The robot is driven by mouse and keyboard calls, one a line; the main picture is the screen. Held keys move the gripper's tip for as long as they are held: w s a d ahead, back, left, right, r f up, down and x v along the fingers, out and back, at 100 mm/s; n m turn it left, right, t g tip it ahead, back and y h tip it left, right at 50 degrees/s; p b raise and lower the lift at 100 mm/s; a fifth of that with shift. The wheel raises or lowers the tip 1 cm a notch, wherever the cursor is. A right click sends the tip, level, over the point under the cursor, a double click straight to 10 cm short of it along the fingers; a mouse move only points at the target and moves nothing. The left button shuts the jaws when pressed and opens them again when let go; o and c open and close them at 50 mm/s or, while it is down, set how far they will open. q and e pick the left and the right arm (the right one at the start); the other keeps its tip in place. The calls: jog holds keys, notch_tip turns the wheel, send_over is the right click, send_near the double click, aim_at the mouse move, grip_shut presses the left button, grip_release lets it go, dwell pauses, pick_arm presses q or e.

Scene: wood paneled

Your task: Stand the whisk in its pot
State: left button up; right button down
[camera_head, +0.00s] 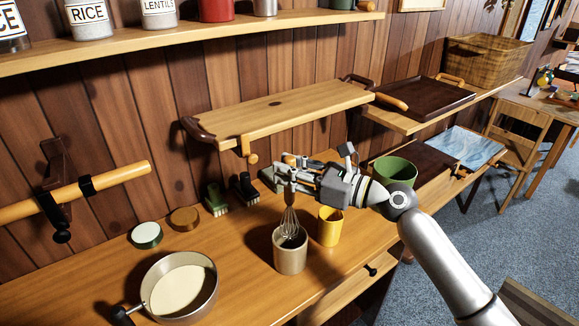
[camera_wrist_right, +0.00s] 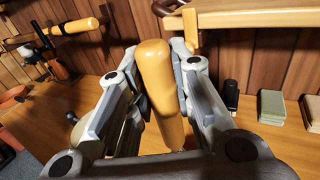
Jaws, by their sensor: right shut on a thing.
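The whisk (camera_head: 289,224) hangs upright, wire end down, at the mouth of the beige pot (camera_head: 290,258) on the wooden counter. Its lowest wires overlap the pot's opening; how deep they reach I cannot tell. My right gripper (camera_head: 287,174) is shut on the whisk's handle, above the pot. In the right wrist view the yellow-brown wooden handle (camera_wrist_right: 160,80) stands between the fingers of the right gripper (camera_wrist_right: 163,90); the wires and pot are hidden there. My left gripper is not in view.
A yellow cup (camera_head: 330,228) stands close to the pot's right, and a green bowl (camera_head: 394,171) farther right. A pan (camera_head: 180,288) sits at the left. Brushes (camera_head: 215,199) stand behind. A wooden shelf (camera_head: 285,110) juts out above.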

notch_tip(320, 180, down, 2)
jog(key=shift+f+b, duration=0.2)
jog(key=shift+b, duration=0.35)
jog(key=shift+f+b, duration=0.6)
jog(key=shift+f, duration=0.7)
jog(key=c, duration=1.2)
grip_release()
jog(key=shift+d, duration=0.1)
jog(key=v, duration=1.2)
